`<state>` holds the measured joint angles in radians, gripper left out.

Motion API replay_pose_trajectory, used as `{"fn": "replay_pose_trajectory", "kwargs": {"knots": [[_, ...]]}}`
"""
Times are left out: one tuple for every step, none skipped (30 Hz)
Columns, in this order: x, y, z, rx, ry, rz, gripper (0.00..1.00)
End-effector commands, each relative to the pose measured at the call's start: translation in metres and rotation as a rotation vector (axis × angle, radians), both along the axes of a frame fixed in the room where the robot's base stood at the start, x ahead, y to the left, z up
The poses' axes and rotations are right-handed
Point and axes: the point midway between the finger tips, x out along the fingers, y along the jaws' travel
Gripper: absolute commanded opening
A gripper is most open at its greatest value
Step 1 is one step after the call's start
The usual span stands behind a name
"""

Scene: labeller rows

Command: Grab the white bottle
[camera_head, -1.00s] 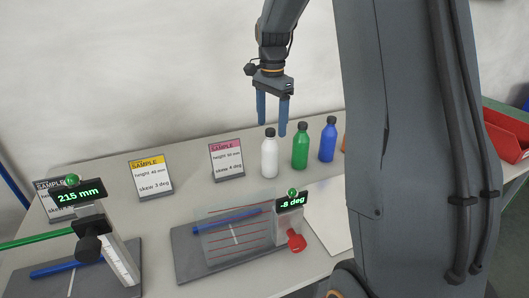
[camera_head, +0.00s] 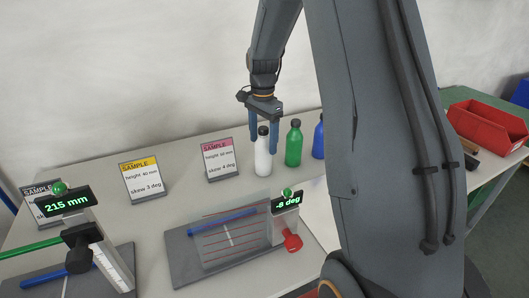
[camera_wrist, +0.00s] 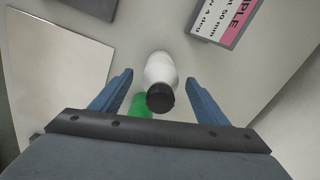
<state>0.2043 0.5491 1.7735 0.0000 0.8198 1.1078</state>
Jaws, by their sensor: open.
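The white bottle (camera_head: 263,157) with a black cap stands upright on the table, at the left end of a row of bottles. In the wrist view the white bottle (camera_wrist: 158,72) lies between the two blue fingers, with clear space on both sides. My gripper (camera_head: 263,150) is open and points down around the upper part of the bottle. In the wrist view my gripper (camera_wrist: 158,85) holds nothing.
A green bottle (camera_head: 294,146) and a blue bottle (camera_head: 319,138) stand to the right. A pink sample card (camera_head: 219,160) stands to the left. A skew gauge (camera_head: 286,205) and a height gauge (camera_head: 75,235) stand in front. A red bin (camera_head: 487,127) is far right.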

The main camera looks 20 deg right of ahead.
Motion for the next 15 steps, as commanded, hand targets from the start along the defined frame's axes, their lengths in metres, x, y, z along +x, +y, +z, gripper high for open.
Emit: {"fn": "replay_pose_trajectory", "kwargs": {"knots": [[-0.0006, 0.0003, -0.0053, 0.001, 0.001, 0.000, 0.68], [-0.0007, 0.0002, -0.0082, 0.000, 0.002, 0.000, 0.68], [-0.0007, 0.0002, -0.0110, 0.001, 0.001, 0.000, 0.68], [-0.0005, 0.0002, -0.0123, 0.000, 0.001, 0.000, 0.68], [-0.0003, 0.0002, -0.0132, 0.000, 0.000, 0.000, 0.68], [0.0001, 0.0001, -0.0139, 0.000, -0.001, 0.000, 0.68], [0.0002, 0.0001, -0.0141, -0.001, -0.001, 0.000, 0.68], [0.0002, 0.0001, -0.0142, -0.001, -0.001, 0.000, 0.68], [0.0002, 0.0001, -0.0142, -0.001, -0.001, 0.000, 0.68], [0.0002, 0.0001, -0.0142, -0.001, -0.001, 0.000, 0.68], [0.0002, 0.0001, -0.0142, -0.001, -0.001, 0.000, 0.68], [0.0002, 0.0001, -0.0142, -0.001, -0.001, 0.000, 0.65], [0.0002, 0.0000, -0.0141, -0.001, -0.001, 0.000, 0.60], [0.0002, 0.0000, -0.0141, -0.001, -0.001, 0.000, 0.55], [0.0001, -0.0001, -0.0141, 0.000, -0.001, 0.000, 0.48]]}}
